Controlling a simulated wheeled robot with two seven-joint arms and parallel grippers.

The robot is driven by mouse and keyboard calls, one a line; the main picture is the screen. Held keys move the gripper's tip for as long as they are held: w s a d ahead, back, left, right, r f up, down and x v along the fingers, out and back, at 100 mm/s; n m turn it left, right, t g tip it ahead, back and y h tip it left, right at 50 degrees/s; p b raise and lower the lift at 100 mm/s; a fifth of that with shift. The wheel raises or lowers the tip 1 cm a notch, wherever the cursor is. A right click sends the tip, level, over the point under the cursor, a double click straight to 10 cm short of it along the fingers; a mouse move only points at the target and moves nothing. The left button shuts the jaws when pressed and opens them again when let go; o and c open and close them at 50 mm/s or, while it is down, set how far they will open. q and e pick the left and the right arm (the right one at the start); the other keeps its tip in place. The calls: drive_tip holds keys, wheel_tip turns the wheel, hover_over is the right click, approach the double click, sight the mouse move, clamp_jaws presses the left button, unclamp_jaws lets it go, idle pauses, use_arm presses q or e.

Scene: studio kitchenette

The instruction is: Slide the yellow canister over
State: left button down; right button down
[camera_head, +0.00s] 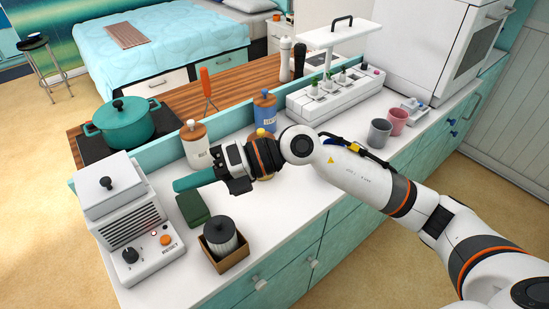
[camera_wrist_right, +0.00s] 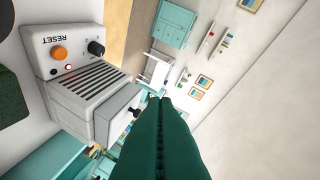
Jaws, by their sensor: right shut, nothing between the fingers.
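The yellow canister (camera_head: 262,132) is mostly hidden behind my right wrist in the head view. Only its knob and a little yellow below the wrist show, so I cannot tell whether the arm touches it. My right gripper (camera_head: 178,185) reaches left over the white counter, its green fingers closed together and empty. The closed fingers also fill the lower middle of the wrist view (camera_wrist_right: 158,102). A white canister (camera_head: 195,153) with a wooden lid stands just behind the gripper. A blue canister (camera_head: 265,108) stands further back. My left gripper is not in view.
A white machine (camera_head: 130,225) with a reset button stands left of the fingertips. A green block (camera_head: 194,209) and a dark-lidded jar in a wooden box (camera_head: 226,262) sit in front. Grey (camera_head: 379,133) and pink (camera_head: 397,121) cups stand right. The counter (camera_head: 290,210) front centre is clear.

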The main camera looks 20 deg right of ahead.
drive_tip(key=w+d+f+t+h, duration=0.1)
drive_tip(key=w+d+f+h, duration=0.15)
drive_tip(key=d+h, duration=0.35)
drive_tip(key=w+d+f+h, duration=0.1)
drive_tip(key=w+d+h, duration=0.25)
drive_tip(key=d, duration=0.55)
drive_tip(key=w+d+f+t+h, duration=0.1)
drive_tip(key=w+d+f+h, duration=0.15)
drive_tip(key=d+h, duration=0.35)
drive_tip(key=shift+m+y, duration=0.3)
drive_tip(key=shift+y, duration=0.15)
drive_tip(key=shift+w+a+f+p, duration=0.15)
drive_tip(key=shift+w+f+p, duration=0.4)
drive_tip(key=shift+w+f, duration=0.65)
drive_tip(key=shift+w+a+f+p, duration=0.2)
drive_tip(key=shift+w+f+p, duration=0.5)
drive_tip(key=shift+f, duration=0.9)
drive_tip(key=shift+w+a+f+p, duration=0.15)
drive_tip(key=shift+w+f+p, duration=0.3)
drive_tip(key=shift+w+f, duration=0.8)
drive_tip(key=shift+s+f, duration=0.15)
